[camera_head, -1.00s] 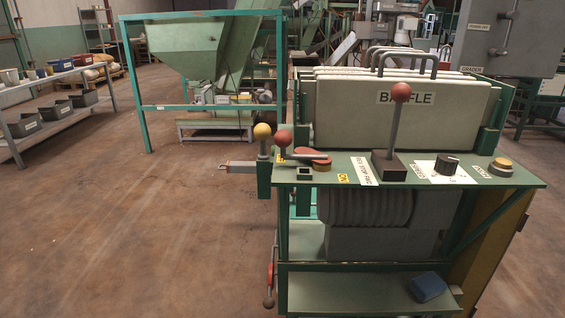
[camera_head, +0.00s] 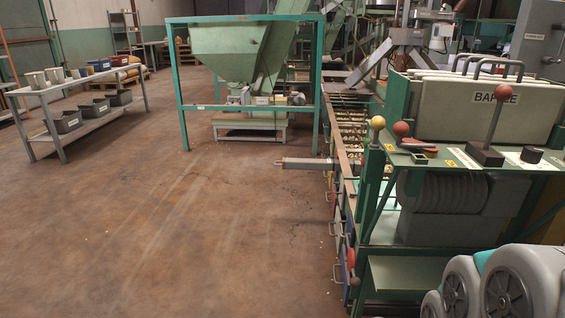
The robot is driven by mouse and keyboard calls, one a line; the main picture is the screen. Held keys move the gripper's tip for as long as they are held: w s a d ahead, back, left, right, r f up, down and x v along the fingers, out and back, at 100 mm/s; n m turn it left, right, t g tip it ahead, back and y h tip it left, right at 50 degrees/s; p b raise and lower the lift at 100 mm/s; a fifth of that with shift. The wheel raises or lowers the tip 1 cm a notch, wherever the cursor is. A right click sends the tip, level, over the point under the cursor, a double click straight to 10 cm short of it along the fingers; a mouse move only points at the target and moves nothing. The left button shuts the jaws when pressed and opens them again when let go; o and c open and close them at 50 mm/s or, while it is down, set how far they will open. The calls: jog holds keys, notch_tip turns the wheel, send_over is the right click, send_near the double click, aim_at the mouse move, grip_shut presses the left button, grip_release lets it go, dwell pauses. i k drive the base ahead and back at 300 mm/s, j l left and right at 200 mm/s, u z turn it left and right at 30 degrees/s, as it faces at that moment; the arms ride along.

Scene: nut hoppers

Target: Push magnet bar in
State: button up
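The magnet bar appears to be the grey bar (camera_head: 305,163) that sticks out to the left from the side of the green processing line. It has a small loop at its left end, and its right end meets the frame of the line. My gripper is not in view. Only grey rounded links of my arm show at the bottom right, well away from the bar.
The green control stand (camera_head: 400,215) with a red-knobbed lever and the baffle box (camera_head: 490,108) stand at right. A green hopper (camera_head: 228,50) in a teal frame stands behind. A shelf rack (camera_head: 75,120) is at left. The brown floor between is open.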

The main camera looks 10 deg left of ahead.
aim_at(333, 165)
jog(key=j+u, duration=0.2)
jog(key=j, duration=1.15)
jog(key=i+u, duration=0.25)
jog(key=i, duration=0.25)
jog(key=i+l+u, duration=0.25)
jog(key=i, duration=0.2)
jog(key=j, duration=0.1)
